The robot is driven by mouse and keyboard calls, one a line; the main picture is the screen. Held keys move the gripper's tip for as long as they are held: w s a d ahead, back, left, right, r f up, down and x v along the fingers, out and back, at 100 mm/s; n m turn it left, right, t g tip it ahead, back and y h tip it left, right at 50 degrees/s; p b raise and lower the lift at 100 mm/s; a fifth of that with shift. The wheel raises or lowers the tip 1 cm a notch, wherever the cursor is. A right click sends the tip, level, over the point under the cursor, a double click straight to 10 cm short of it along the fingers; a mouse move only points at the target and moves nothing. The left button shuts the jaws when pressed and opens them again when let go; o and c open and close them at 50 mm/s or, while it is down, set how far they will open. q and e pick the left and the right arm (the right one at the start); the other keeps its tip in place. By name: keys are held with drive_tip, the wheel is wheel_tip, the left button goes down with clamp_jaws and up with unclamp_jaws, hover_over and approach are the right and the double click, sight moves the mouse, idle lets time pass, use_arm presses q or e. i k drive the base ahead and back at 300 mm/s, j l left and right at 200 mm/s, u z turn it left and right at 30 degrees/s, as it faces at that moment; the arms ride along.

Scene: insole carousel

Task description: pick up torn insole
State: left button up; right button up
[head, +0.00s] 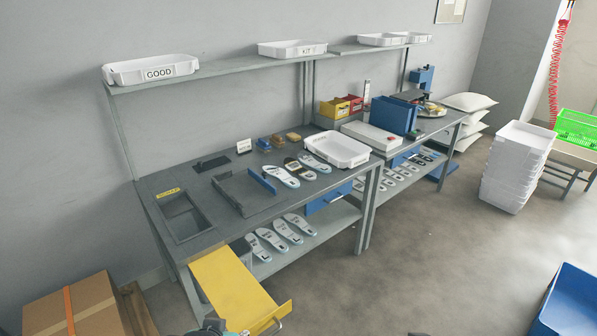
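Several insoles lie on the grey workbench: a pale one (281,177), a darker one (299,169) beside it, and another pale one (315,163) near the white tray. More insoles (286,231) lie in a row on the shelf below. At this size I cannot tell which insole is torn. Part of what looks like my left gripper (211,326) shows at the bottom edge, well away from the insoles; its fingers are not clear. Only a dark sliver, perhaps of my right gripper (420,334), shows at the bottom edge.
A white tray (337,149) sits at the bench's right end. A bin marked GOOD (150,70) stands on the upper shelf. A yellow chute or cart (232,290) juts out in front of the bench.

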sight(292, 182)
drive_tip(key=i+l, duration=0.25)
drive_tip(key=i+l+u, duration=0.1)
drive_tip(key=i+l, duration=0.15)
drive_tip(key=l, duration=0.2)
drive_tip(key=i+l, duration=0.45)
drive_tip(key=l, duration=0.3)
drive_tip(key=i+l+u, duration=0.1)
drive_tip(key=i+l, duration=0.15)
drive_tip(key=i+l+u, duration=0.1)
drive_tip(key=i, duration=0.4)
drive_tip(key=i+l+u, duration=0.1)
drive_tip(key=i+l, duration=0.15)
drive_tip(key=i, duration=0.25)
drive_tip(key=i+j, duration=0.45)
drive_tip(key=i, duration=0.15)
